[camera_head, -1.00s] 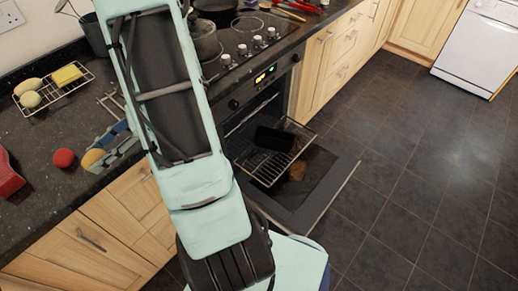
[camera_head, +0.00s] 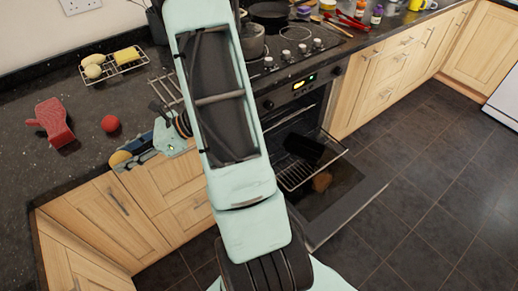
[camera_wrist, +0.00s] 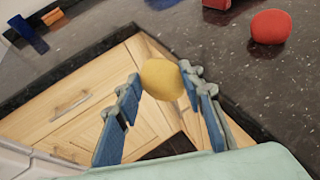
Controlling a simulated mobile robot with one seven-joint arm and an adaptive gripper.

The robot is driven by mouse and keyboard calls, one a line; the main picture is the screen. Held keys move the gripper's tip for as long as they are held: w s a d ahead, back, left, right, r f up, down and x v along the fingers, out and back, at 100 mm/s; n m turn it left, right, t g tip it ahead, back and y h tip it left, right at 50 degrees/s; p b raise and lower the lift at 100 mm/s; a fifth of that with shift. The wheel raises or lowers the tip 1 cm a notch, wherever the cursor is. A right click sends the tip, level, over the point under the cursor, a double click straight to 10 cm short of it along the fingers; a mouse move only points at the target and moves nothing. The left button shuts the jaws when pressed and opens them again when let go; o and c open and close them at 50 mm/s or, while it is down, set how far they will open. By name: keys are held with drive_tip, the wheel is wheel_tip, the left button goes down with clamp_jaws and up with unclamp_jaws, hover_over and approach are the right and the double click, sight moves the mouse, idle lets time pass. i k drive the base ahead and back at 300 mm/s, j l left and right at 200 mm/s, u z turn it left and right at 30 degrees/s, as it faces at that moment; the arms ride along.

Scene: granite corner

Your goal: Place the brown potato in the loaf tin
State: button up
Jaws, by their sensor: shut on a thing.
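The brown potato, yellowish in this light (camera_head: 120,158), is held between the fingertips of my gripper (camera_head: 135,162). In the wrist view the potato (camera_wrist: 162,79) sits between the two blue fingers of my gripper (camera_wrist: 162,84), which are shut on it. It is at the counter's front edge, with wooden cabinet fronts below. A dark loaf tin (camera_head: 303,146) sits on the wire shelf of the open oven, to the right of my arm. My arm covers part of the oven front.
The oven door (camera_head: 345,200) hangs open, low over the floor. A red ball (camera_head: 110,123) and a red object (camera_head: 52,124) lie on the counter. A wire rack (camera_head: 126,66) holds a yellow block and pale rounded items. Pots stand on the hob.

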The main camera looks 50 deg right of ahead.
sight(312, 154)
drive_tip(key=z, duration=3.25)
drive_tip(key=i+j, duration=0.1)
drive_tip(key=j, duration=0.55)
drive_tip(key=i+j+z, duration=0.1)
drive_tip(key=j, duration=0.55)
